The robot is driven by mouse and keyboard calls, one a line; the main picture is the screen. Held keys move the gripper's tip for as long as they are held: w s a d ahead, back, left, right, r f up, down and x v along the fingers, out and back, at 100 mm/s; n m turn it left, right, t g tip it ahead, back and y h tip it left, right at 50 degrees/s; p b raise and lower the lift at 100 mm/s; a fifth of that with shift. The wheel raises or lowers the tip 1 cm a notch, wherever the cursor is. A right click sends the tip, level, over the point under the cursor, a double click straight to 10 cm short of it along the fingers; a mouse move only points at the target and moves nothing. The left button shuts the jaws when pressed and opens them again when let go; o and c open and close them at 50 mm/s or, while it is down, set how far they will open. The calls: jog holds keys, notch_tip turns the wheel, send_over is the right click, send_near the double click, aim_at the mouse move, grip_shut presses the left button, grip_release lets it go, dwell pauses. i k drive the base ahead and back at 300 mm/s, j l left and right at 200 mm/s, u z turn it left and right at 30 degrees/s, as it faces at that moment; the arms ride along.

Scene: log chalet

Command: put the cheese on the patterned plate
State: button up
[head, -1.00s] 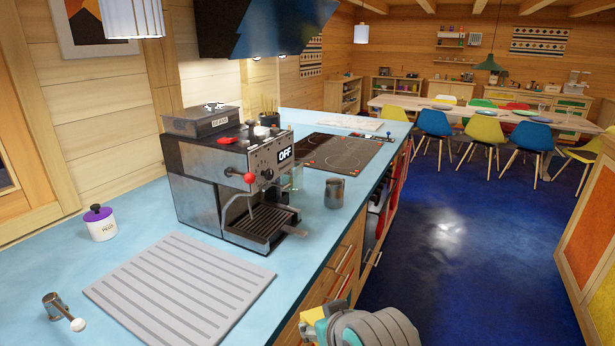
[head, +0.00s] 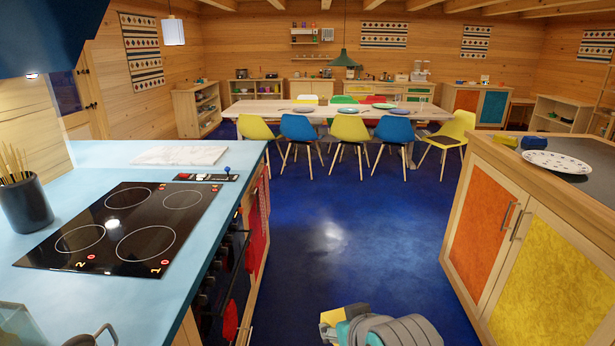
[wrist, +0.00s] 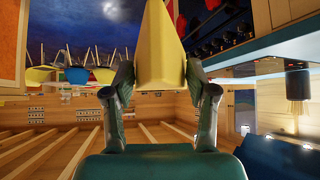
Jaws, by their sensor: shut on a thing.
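My gripper (wrist: 160,85) is shut on the cheese (wrist: 161,50), a yellow wedge held between its two fingers in the wrist view. In the head view the cheese (head: 335,315) shows as a small yellow piece at the bottom, beside my folded arm, above the blue floor. The patterned plate (head: 556,163), white with small dark marks, lies on the dark top of the cabinet at the right. The gripper is well apart from the plate, to its left and nearer to me.
The cabinet (head: 520,245) with orange and yellow doors stands at the right. A blue thing (head: 505,141) lies beside the plate. The blue counter (head: 75,290) with a black hob (head: 125,228) is at the left. Blue floor (head: 345,225) lies clear between them, up to the dining chairs (head: 350,128).

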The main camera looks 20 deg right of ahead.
aim_at(555, 164)
jog(key=i+z, duration=0.35)
jog(key=i, duration=0.15)
jog(key=i+j+z, duration=0.1)
jog(key=i+z, duration=0.2)
jog(key=i, duration=0.2)
jog(key=i+j+z, duration=0.2)
jog(key=i+z, duration=0.15)
jog(key=i, duration=0.15)
